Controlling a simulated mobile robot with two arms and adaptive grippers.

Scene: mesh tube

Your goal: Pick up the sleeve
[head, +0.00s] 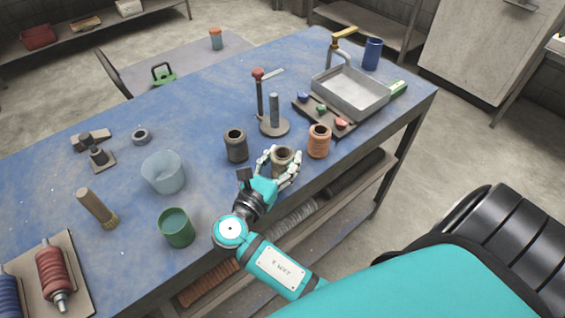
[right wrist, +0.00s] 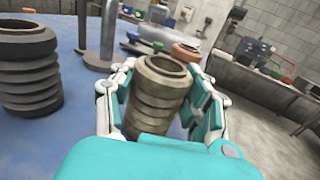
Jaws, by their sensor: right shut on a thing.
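A tan-brown ribbed sleeve (head: 284,155) with an open round top is at the near edge of the blue table, between the fingers of my right gripper (head: 279,163). In the right wrist view the same sleeve (right wrist: 155,98) stands roughly upright, with a green-padded finger on each side. My right gripper is shut on it. The sleeve's lower end is hidden in the right wrist view, and I cannot tell whether it touches the table. My left gripper is not in view.
A dark ribbed sleeve (head: 236,146) stands to the left and an orange one (head: 319,141) to the right. Behind is a post on a round base (head: 274,124). A clear cup (head: 164,172) and green cup (head: 177,227) stand left. A metal tray (head: 350,92) is at the back right.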

